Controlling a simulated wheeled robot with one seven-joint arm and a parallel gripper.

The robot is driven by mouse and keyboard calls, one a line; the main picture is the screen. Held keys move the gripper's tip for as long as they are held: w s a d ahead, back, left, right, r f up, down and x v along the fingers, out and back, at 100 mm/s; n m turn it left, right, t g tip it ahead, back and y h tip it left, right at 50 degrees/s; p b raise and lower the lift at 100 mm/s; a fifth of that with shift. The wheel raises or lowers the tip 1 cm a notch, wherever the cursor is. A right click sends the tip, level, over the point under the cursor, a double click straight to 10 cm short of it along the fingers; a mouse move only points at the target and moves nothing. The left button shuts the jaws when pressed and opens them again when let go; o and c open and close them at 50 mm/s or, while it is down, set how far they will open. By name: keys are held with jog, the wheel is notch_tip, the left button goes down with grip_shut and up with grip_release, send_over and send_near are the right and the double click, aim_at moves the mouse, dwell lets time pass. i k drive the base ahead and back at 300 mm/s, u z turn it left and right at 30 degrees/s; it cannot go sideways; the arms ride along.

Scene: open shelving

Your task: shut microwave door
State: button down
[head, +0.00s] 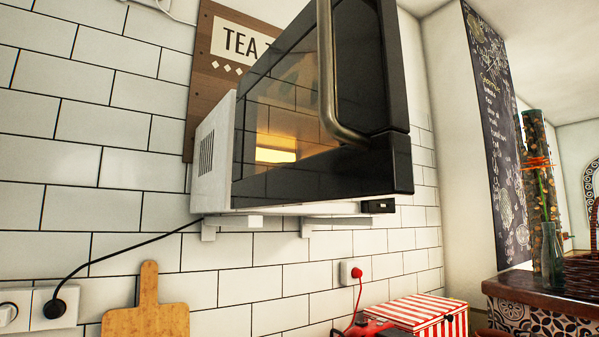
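The microwave (208,160) is mounted on the tiled wall, seen from below, with its white vented side at the left. Its black-framed door (300,178) has a dark glass window and stands out from the body, hinged at the left, so it looks open; how wide is hard to tell. A curved metal handle (327,75) is on the door toward its right side. A warm light shows through the glass. A small black corner of the body (378,206) shows under the door's lower right. The door hides most of the front opening. My gripper is not in view.
Brackets (305,226) hold the microwave up. A black cord runs left to a wall socket (54,308). Below are a wooden cutting board (147,310), a red-striped box (420,313) and a red plugged-in object (372,327). A glass bottle (551,255) stands on the right counter.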

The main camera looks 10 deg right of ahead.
aim_at(322, 115)
jog(key=k, duration=1.85)
jog(key=u, duration=0.75)
jog(key=i, duration=1)
jog(key=z, duration=0.05)
